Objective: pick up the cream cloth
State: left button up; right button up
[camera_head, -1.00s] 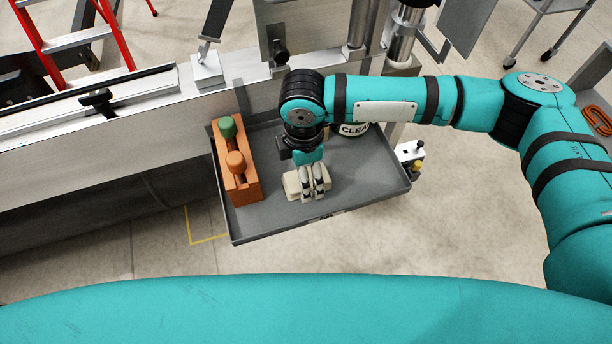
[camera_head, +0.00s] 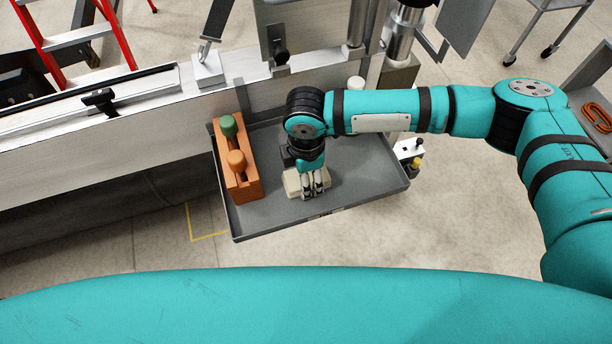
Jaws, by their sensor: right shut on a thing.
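The cream cloth (camera_head: 293,184) is a small pale folded pad on the grey tray (camera_head: 350,194), just right of the orange holder. My right gripper (camera_head: 312,194) points down at it, with its fingers closed on the cloth's right part. The fingers and wrist hide part of the cloth. I cannot tell whether the cloth touches the tray floor or is slightly above it. My left gripper does not show.
An orange holder (camera_head: 250,188) with a green-knobbed tool (camera_head: 228,126) and an orange-knobbed tool (camera_head: 236,160) stands at the tray's left end. The tray's right part is clear.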

jog(key=shift+r, duration=0.15)
jog(key=shift+r, duration=0.25)
jog(key=r+b, duration=0.1)
jog(key=r, duration=0.1)
jog(key=shift+s+d+r+b, duration=0.1)
jog(key=shift+d+r+b, duration=0.2)
jog(key=shift+d+b, duration=0.1)
jog(key=s+d+r+b, duration=0.1)
jog(key=s+d+b, duration=0.1)
jog(key=s+d, duration=0.35)
jog(key=s+d+r+b, duration=0.1)
jog(key=s+d, duration=0.1)
jog(key=d, duration=0.6)
jog(key=w+d+r+m, duration=0.1)
jog(key=d+m, duration=0.1)
jog(key=m, duration=0.8)
jog(key=w+d+r+m, duration=0.2)
jog(key=m, duration=0.9)
jog(key=shift+w+d+r+m, duration=0.2)
jog(key=shift+w+d+m, duration=0.05)
jog(key=shift+w+m, duration=0.05)
jog(key=shift+w+d+r, duration=0.1)
jog(key=shift+d+r, duration=0.05)
